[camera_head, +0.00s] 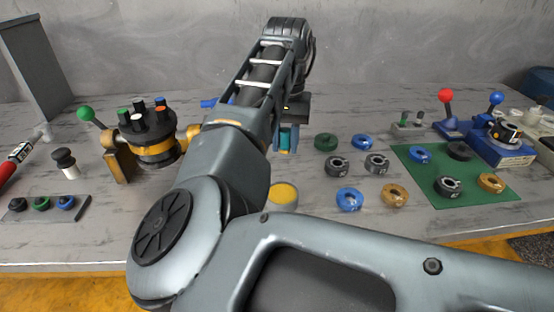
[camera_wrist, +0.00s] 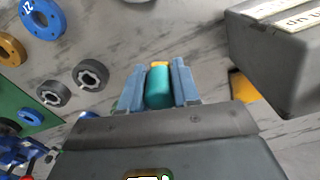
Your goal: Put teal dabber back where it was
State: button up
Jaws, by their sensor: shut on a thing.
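The teal dabber (camera_wrist: 158,88) is between the two blue-grey fingers of my gripper (camera_wrist: 160,85) in the wrist view. A yellow-orange part shows at its far end. My gripper is shut on it. In the head view the dabber (camera_head: 285,139) shows as a small teal piece below the wrist, partly hidden by my arm. It appears to be held over the grey table (camera_head: 318,220); its height above the surface is hard to tell.
Loose rings, including a blue ring (camera_head: 349,198) and a dark ring (camera_head: 338,166), lie right of my arm. A green mat (camera_head: 470,195) holds more. A yellow round thing (camera_head: 284,194) is near my arm. A dark box (camera_wrist: 275,60) is close to my gripper.

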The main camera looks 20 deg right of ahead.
aim_at(277, 170)
jog(key=shift+w+a+f, duration=0.5)
jog(key=shift+a+f, duration=0.2)
jog(key=shift+a, duration=0.05)
jog(key=shift+f, duration=1.85)
jog(key=shift+f, duration=0.1)
jog(key=o, duration=1)
jog(key=shift+o, duration=0.2)
notch_tip(277, 170, up, 12)
jog(key=shift+p, duration=0.3)
